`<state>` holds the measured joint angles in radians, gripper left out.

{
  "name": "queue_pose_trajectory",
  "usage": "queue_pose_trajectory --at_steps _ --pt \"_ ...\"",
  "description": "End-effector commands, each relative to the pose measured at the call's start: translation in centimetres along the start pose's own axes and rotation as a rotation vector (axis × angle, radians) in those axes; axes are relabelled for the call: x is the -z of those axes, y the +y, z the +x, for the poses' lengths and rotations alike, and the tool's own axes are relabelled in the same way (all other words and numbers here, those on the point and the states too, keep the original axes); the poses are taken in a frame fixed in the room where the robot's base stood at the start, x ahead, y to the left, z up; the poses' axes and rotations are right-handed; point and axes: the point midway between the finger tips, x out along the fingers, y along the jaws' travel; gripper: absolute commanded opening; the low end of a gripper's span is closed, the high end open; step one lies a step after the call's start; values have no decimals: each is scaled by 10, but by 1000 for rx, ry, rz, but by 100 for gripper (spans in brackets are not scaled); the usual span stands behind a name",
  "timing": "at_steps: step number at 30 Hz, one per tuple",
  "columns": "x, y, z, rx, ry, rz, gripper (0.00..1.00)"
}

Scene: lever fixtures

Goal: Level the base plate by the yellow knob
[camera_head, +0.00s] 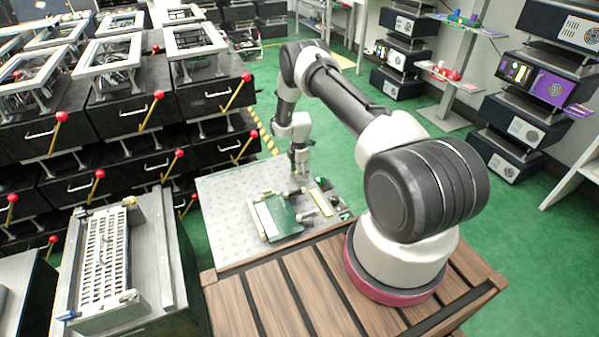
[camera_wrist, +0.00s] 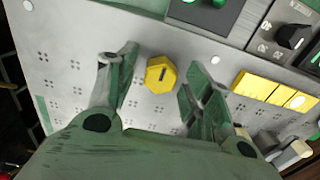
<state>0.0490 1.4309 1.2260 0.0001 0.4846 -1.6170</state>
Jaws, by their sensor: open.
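The yellow knob (camera_wrist: 160,75) is a faceted knob with a dark slot mark, on a grey perforated panel (camera_wrist: 62,62) in the wrist view. My gripper (camera_wrist: 161,62) is open, with its two green fingers on either side of the knob. I see a gap between the knob and each finger; the height of the fingertips over the panel is unclear. In the head view my gripper (camera_head: 300,165) is over the far right part of a grey perforated plate (camera_head: 222,215). I cannot make out the yellow knob there.
A green board (camera_head: 276,217) with small fittings lies on the grey plate. In the wrist view, yellow blocks (camera_wrist: 257,88) and a black dial (camera_wrist: 292,37) are at the right. Black drawers with red-balled levers (camera_head: 158,95) stand left of the plate.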

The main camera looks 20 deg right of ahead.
Motion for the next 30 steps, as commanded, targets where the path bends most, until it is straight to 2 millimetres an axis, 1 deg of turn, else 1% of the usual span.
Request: queue_pose_trajectory --at_steps 8,11,15,16,23,30 --pt "0 0 3 0 0 0 51" --pt "0 0 3 0 0 1 34" --pt "0 0 2 0 0 1 9" --pt "0 0 2 0 0 1 5" --pt "0 0 2 0 0 12 5" --pt "0 0 2 0 0 100 5"
